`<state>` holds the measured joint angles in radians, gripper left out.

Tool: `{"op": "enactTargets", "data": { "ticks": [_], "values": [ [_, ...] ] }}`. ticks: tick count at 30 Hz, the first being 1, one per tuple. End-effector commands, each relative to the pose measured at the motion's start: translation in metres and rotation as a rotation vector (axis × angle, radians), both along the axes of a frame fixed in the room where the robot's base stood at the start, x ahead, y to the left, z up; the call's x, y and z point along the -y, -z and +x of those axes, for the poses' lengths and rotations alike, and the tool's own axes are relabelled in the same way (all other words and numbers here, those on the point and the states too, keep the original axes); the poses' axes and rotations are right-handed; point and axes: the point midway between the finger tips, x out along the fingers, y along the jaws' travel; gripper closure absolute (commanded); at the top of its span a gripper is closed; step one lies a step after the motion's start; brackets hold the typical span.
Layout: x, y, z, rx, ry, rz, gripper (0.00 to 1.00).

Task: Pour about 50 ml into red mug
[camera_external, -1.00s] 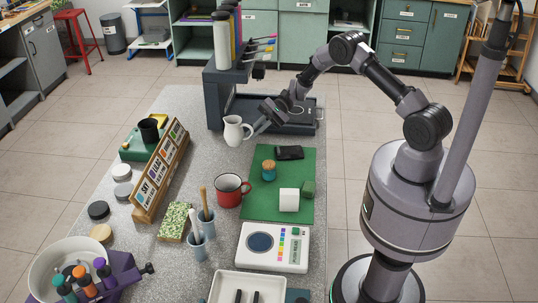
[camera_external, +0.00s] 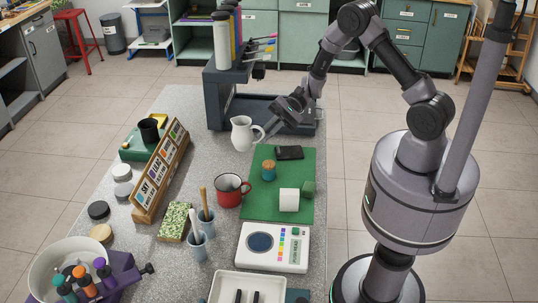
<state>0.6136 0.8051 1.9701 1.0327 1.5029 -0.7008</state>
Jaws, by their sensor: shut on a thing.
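The red mug (camera_external: 229,192) stands upright on the grey speckled table, left of the green mat. Its inside looks dark and its contents cannot be made out. My gripper (camera_external: 268,130) is shut on the white pitcher (camera_external: 241,134) at its handle side, from the right. The pitcher is upright or nearly so, behind and a little right of the mug in the picture, and appears held above the table. Its contents are hidden.
A green mat (camera_external: 262,202) with small objects lies right of the mug. A white scale (camera_external: 273,248) is in front. Blue cups (camera_external: 207,222) with tools stand left of the mug, near a labelled wooden rack (camera_external: 160,178). A dark machine (camera_external: 222,100) stands behind the pitcher.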

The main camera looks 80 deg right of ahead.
Motion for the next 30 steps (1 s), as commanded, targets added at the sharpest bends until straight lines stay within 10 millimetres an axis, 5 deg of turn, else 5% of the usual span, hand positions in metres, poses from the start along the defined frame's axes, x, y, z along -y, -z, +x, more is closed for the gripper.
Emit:
{"op": "enactTargets", "data": {
  "ticks": [7,15,22,30],
  "values": [
    [-0.087,-0.007,-0.036,-0.004,0.012,0.000,1.00],
    [-0.171,0.041,-0.054,-0.011,0.122,-0.001,1.00],
    [-0.197,0.090,-0.077,-0.009,0.236,-0.005,1.00],
    [-0.198,0.106,-0.087,-0.002,0.284,-0.003,1.00]
  ]
}}
